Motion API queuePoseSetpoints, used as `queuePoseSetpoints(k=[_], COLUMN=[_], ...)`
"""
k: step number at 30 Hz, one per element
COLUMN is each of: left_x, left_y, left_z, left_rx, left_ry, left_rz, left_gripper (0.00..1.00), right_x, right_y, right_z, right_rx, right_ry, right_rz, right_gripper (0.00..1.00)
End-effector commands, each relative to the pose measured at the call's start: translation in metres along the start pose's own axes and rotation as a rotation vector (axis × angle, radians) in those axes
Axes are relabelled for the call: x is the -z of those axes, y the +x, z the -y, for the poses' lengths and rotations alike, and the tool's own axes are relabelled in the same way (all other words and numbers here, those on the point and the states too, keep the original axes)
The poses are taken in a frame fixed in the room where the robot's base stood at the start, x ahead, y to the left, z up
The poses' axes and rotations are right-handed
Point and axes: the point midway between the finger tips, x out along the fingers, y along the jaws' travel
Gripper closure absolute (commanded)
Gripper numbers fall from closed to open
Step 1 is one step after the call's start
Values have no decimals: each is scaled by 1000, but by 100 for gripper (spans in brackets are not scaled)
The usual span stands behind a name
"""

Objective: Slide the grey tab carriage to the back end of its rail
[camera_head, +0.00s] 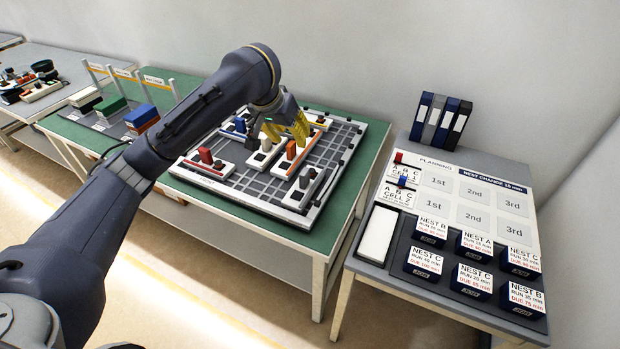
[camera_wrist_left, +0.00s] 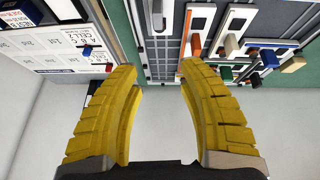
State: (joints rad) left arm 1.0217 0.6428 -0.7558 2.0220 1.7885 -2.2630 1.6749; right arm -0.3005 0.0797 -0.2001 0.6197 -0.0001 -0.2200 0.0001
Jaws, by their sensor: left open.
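A slotted board (camera_head: 345,150) with several rails and coloured tabs lies on a green-topped table. The grey tab (camera_head: 307,175) appears to be the one on the white rail at the board's front right; in the left wrist view a grey tab (camera_wrist_left: 157,18) shows at the top, on a pale rail. My left gripper (camera_head: 287,131) has yellow fingers and is above the board, behind that tab and apart from it. In the left wrist view its fingers (camera_wrist_left: 158,69) are spread with nothing between them. My right gripper is not in view.
A planning desk (camera_head: 455,190) with cards and binders (camera_head: 440,120) stands to the right. Stacked blocks (camera_head: 142,118) sit at the table's left.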

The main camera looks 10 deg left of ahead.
Motion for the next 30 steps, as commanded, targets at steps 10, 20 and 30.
queuePoseSetpoints(k=[10, 20, 30], left_x=[-36, -39, -44], left_y=[18, 52, 102], left_z=[-4, -3, 0], left_rx=[51, 47, 48], left_ry=[73, 70, 68], left_rz=[84, 84, 87], left_gripper=[60, 60, 60], right_x=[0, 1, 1], right_y=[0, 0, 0], right_z=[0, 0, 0], right_rx=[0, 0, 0], right_ry=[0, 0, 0], right_rz=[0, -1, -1], right_gripper=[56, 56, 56])
